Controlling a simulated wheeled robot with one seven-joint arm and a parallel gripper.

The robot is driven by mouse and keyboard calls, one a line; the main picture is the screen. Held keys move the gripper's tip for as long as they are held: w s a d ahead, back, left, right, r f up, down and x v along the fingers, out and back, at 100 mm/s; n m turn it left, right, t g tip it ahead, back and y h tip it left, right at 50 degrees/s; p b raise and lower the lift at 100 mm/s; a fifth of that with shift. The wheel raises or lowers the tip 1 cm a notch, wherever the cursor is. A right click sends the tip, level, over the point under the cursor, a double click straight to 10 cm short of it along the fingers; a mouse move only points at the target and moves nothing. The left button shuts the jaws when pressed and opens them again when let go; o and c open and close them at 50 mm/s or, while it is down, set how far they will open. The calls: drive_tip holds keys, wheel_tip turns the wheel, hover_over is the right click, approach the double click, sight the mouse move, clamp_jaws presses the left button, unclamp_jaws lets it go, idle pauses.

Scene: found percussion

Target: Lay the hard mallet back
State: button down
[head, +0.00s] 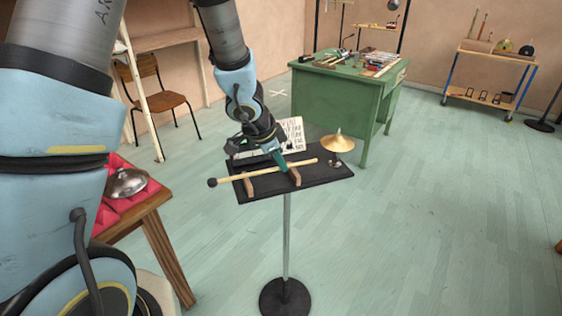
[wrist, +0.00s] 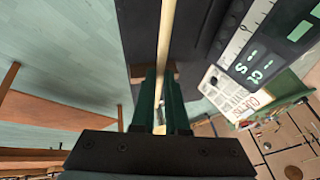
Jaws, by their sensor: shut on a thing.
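The mallet (head: 240,176) has a pale wooden shaft and a dark round head at its left end. It lies lengthwise over two small wooden rests (head: 248,187) on a black stand tray (head: 318,177). Whether the shaft touches the rests or hovers just above them I cannot tell. My gripper (head: 282,165) reaches down from above, its green fingers shut on the shaft near the right-hand rest. In the wrist view the shaft (wrist: 167,35) runs up from between the fingers (wrist: 160,100); the mallet head is out of that view.
A small brass cymbal (head: 339,143) stands at the tray's right end. A white printed sheet (head: 292,132) is behind the tray. A green desk (head: 340,84) stands behind.

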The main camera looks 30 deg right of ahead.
drive_tip(key=shift+f, duration=0.3)
idle(0.4)
drive_tip(key=c, duration=0.8)
unclamp_jaws()
drive_tip(key=shift+c, duration=0.2)
drive_tip(key=shift+r, duration=0.1)
drive_tip(key=p+v, duration=0.5)
drive_tip(key=v, duration=0.5)
drive_tip(key=shift+a+r+p, duration=0.25)
drive_tip(key=shift+p, duration=0.1)
